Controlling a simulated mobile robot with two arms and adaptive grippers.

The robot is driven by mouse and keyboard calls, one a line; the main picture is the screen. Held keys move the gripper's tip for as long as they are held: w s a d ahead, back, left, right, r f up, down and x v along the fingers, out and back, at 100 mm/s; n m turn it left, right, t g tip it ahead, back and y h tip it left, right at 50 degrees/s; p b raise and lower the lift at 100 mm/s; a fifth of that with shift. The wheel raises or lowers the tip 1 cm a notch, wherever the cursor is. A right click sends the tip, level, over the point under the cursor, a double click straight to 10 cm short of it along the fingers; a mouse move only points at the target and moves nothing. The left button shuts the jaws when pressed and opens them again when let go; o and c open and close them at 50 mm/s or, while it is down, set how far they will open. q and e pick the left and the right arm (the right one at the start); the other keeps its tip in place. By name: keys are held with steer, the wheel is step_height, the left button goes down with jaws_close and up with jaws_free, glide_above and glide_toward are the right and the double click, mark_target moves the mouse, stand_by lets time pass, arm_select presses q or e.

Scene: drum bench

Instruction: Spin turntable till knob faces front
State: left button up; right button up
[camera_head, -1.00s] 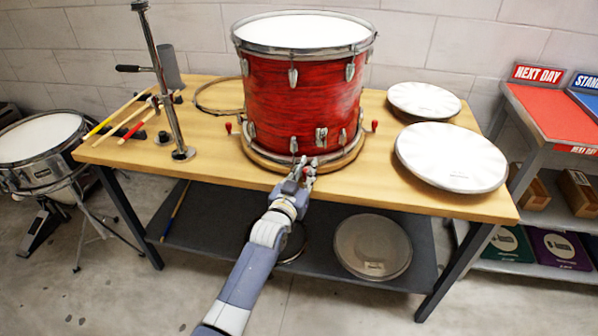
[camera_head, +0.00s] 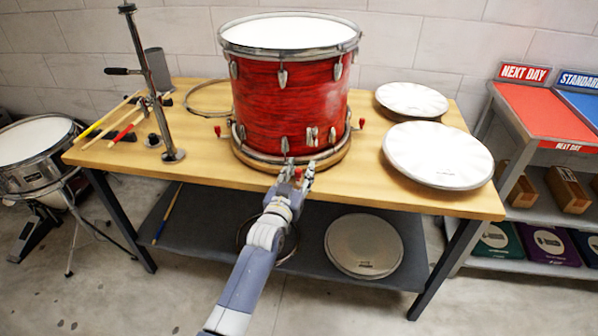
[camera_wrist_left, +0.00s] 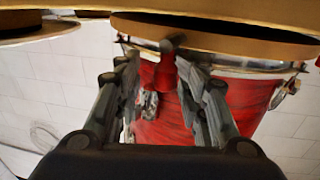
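The red drum (camera_head: 291,95) stands upright on a round wooden turntable (camera_head: 262,167) on the bench. Small red knobs stick out at the turntable's left (camera_head: 217,131) and right (camera_head: 362,122). My left gripper (camera_head: 298,168) is at the turntable's front edge. In the left wrist view, its two fingers (camera_wrist_left: 158,88) stand apart on either side of a red knob (camera_wrist_left: 157,73) on a dark stem below the wooden rim (camera_wrist_left: 220,35). I cannot tell whether either finger touches the knob. My right gripper is not in view.
Two pale round discs (camera_head: 438,155) (camera_head: 411,99) lie on the bench's right. A metal stand (camera_head: 150,90), drumsticks (camera_head: 110,118) and a hoop (camera_head: 207,97) are at the left. The bench front (camera_head: 400,190) is clear. A shelf unit (camera_head: 545,110) stands at the right.

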arm_select(q)
steer(key=shift+w+a, duration=0.1)
steer(key=shift+a, duration=0.05)
steer(key=shift+s+a, duration=0.1)
steer(key=shift+s, duration=0.1)
steer(key=v, duration=1.1)
steer(key=shift+s, duration=0.3)
